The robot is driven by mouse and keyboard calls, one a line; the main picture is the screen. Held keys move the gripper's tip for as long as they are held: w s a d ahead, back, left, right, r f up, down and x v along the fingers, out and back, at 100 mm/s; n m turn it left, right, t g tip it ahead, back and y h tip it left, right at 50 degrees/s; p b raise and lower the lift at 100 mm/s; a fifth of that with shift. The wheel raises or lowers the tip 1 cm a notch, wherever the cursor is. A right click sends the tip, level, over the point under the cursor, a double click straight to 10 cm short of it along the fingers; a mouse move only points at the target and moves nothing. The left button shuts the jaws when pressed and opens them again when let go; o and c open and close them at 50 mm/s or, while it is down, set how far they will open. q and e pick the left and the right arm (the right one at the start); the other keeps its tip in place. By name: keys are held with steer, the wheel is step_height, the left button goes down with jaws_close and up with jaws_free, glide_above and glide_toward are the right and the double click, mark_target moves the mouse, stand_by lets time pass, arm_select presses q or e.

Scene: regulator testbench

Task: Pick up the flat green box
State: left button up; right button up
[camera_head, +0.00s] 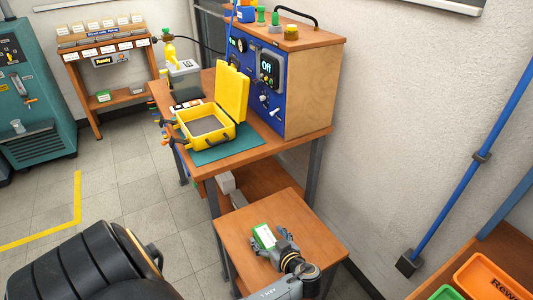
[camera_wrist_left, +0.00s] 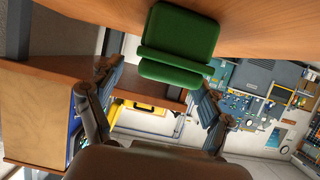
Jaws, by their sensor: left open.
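The flat green box (camera_head: 264,235) with a white part on its top lies on the small low wooden table (camera_head: 235,220). In the left wrist view the green box (camera_wrist_left: 180,40) shows at the top, ahead of the fingers against the wood surface. My left gripper (camera_head: 272,243) is beside the near right side of the box, over the table. Whether a finger touches the box cannot be told. My right gripper is not in view.
A workbench (camera_head: 260,155) behind the low table carries an open yellow case (camera_head: 195,138) on a green mat and a blue test panel (camera_head: 257,75). Orange and green bins (camera_head: 490,277) stand at lower right. A wall runs along the right.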

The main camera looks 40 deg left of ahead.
arm_select(q)
steer(key=x, duration=0.2)
steer(key=shift+a+f, duration=0.25)
steer(key=c, duration=1.3)
steer(key=shift+w, duration=0.1)
steer(key=shift+c, duration=1.1)
steer(key=shift+r, duration=0.15)
